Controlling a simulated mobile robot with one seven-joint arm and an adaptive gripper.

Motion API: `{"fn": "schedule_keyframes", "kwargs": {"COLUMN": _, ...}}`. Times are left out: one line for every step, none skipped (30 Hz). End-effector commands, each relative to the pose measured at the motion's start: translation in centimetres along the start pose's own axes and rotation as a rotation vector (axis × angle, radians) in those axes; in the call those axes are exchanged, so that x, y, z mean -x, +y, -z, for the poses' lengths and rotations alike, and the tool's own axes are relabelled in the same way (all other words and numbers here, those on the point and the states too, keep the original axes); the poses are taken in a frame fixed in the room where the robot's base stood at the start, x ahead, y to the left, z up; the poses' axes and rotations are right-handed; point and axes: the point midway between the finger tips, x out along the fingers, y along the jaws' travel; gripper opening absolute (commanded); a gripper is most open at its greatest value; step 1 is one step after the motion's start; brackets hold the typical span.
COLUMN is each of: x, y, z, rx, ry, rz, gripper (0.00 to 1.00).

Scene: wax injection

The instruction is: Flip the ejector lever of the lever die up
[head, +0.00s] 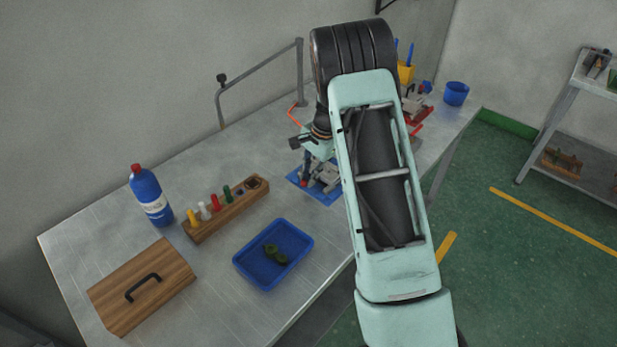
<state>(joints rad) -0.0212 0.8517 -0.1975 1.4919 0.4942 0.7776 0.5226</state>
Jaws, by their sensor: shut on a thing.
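The lever die (325,177), a small grey metal block, sits on a blue mat (327,199) towards the back of the steel table. My arm reaches over it from the right and hides part of its right side. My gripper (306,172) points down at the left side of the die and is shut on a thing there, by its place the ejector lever. A small red tip (304,183) shows at the fingers. The lever's angle is too small and too covered to tell.
A blue tray (273,277) with a dark green piece, a wooden rack (228,214) with coloured pegs, a blue bottle (149,196) and a wooden board with a handle (142,287) stand to the left. A blue cup (456,93) stands at the right end. A metal rail frame (300,70) rises behind.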

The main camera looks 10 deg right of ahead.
Motion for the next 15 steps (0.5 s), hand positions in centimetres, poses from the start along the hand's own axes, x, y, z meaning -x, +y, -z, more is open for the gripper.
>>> {"fn": "schedule_keyframes", "kwargs": {"x": 0.01, "y": 0.01, "z": 0.29, "rx": -0.008, "ry": -0.028, "rz": 0.001, "gripper": 0.00}}
{"fn": "schedule_keyframes", "kwargs": {"x": 0.09, "y": 0.03, "z": 0.37, "rx": -0.012, "ry": -0.045, "rz": 0.001, "gripper": 0.00}}
{"fn": "schedule_keyframes", "kwargs": {"x": 0.13, "y": 0.01, "z": 0.38, "rx": -0.016, "ry": -0.068, "rz": -0.001, "gripper": 0.00}}
{"fn": "schedule_keyframes", "kwargs": {"x": 0.19, "y": -0.03, "z": 0.45, "rx": -0.019, "ry": -0.083, "rz": 0.000, "gripper": 0.00}}
{"fn": "schedule_keyframes", "kwargs": {"x": 0.25, "y": -0.04, "z": 0.45, "rx": -0.022, "ry": -0.098, "rz": -0.001, "gripper": 0.00}}
{"fn": "schedule_keyframes", "kwargs": {"x": 0.34, "y": -0.07, "z": 0.48, "rx": -0.024, "ry": -0.114, "rz": -0.001, "gripper": 0.00}}
{"fn": "schedule_keyframes", "kwargs": {"x": 0.36, "y": -0.03, "z": 0.53, "rx": -0.027, "ry": -0.124, "rz": -0.002, "gripper": 0.00}}
{"fn": "schedule_keyframes", "kwargs": {"x": 0.41, "y": -0.03, "z": 0.53, "rx": -0.028, "ry": -0.133, "rz": -0.002, "gripper": 0.00}}
{"fn": "schedule_keyframes", "kwargs": {"x": 0.47, "y": -0.07, "z": 0.52, "rx": -0.029, "ry": -0.142, "rz": -0.002, "gripper": 0.00}}
{"fn": "schedule_keyframes", "kwargs": {"x": 0.50, "y": -0.08, "z": 0.50, "rx": -0.029, "ry": -0.147, "rz": -0.002, "gripper": 0.00}}
{"fn": "schedule_keyframes", "kwargs": {"x": 0.52, "y": -0.08, "z": 0.48, "rx": -0.030, "ry": -0.151, "rz": -0.002, "gripper": 0.00}}
{"fn": "schedule_keyframes", "kwargs": {"x": 0.55, "y": -0.08, "z": 0.45, "rx": -0.030, "ry": -0.154, "rz": -0.002, "gripper": 0.00}}
{"fn": "schedule_keyframes", "kwargs": {"x": 0.56, "y": -0.08, "z": 0.44, "rx": -0.030, "ry": -0.155, "rz": -0.003, "gripper": 0.00}}
{"fn": "schedule_keyframes", "kwargs": {"x": 0.56, "y": -0.08, "z": 0.43, "rx": -0.030, "ry": -0.155, "rz": -0.003, "gripper": 0.00}}
{"fn": "schedule_keyframes", "kwargs": {"x": 0.56, "y": -0.07, "z": 0.43, "rx": -0.030, "ry": -0.155, "rz": -0.003, "gripper": 0.00}}
